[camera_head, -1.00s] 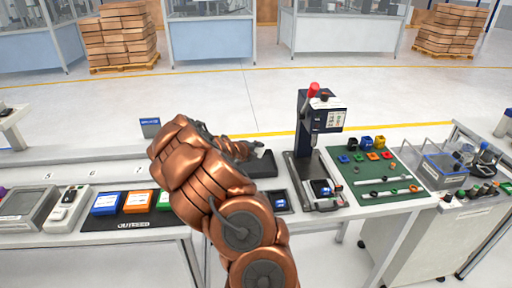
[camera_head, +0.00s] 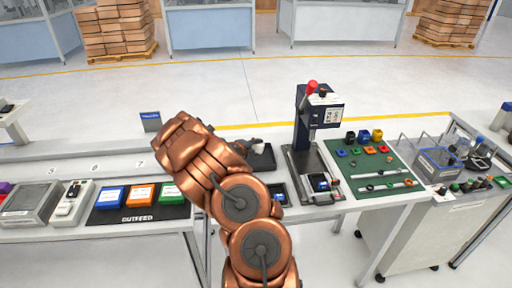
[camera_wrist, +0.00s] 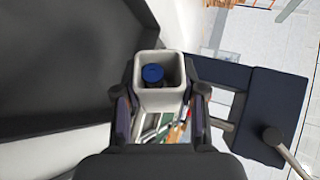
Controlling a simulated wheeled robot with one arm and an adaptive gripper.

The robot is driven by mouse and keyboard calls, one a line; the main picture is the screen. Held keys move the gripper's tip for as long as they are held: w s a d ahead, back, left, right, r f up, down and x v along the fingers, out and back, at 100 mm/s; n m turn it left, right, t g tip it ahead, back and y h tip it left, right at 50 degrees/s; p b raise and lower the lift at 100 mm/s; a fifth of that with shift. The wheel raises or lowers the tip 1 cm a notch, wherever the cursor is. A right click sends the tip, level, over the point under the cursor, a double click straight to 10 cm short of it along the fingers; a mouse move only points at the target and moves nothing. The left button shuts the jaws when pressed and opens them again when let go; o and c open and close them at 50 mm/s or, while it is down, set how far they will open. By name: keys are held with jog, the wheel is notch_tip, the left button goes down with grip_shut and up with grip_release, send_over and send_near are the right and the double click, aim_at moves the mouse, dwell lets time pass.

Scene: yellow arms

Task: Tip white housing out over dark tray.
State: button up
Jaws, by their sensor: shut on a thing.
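The white housing (camera_wrist: 160,98) is a square, open-topped cup in the middle of the wrist view, with a blue-topped piece (camera_wrist: 153,74) inside it. My gripper (camera_wrist: 160,105) is shut on the housing, one finger against each side. The housing's mouth shows towards the wrist camera. The dark tray (camera_wrist: 60,60) fills the left of the wrist view, beside the housing. In the head view the tray (camera_head: 264,160) lies left of the press, and a small white part of the housing (camera_head: 257,142) shows above it. My arm hides most of the gripper there.
A press with a red-knobbed lever (camera_head: 318,115) stands close right of the tray. Beyond it is a green mat (camera_head: 345,172) with several small coloured parts. An outfeed mat (camera_head: 140,214) with blue, orange and green boxes lies at the left.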

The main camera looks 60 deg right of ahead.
jog(key=shift+r, duration=0.1)
dwell(0.3)
notch_tip(320, 180, up, 2)
jog(key=shift+r+p, duration=0.1)
jog(key=shift+p, duration=0.95)
notch_tip(320, 180, down, 3)
jog(key=shift+r+b, duration=0.2)
jog(key=shift+b, duration=0.35)
jog(key=shift+r, duration=0.1)
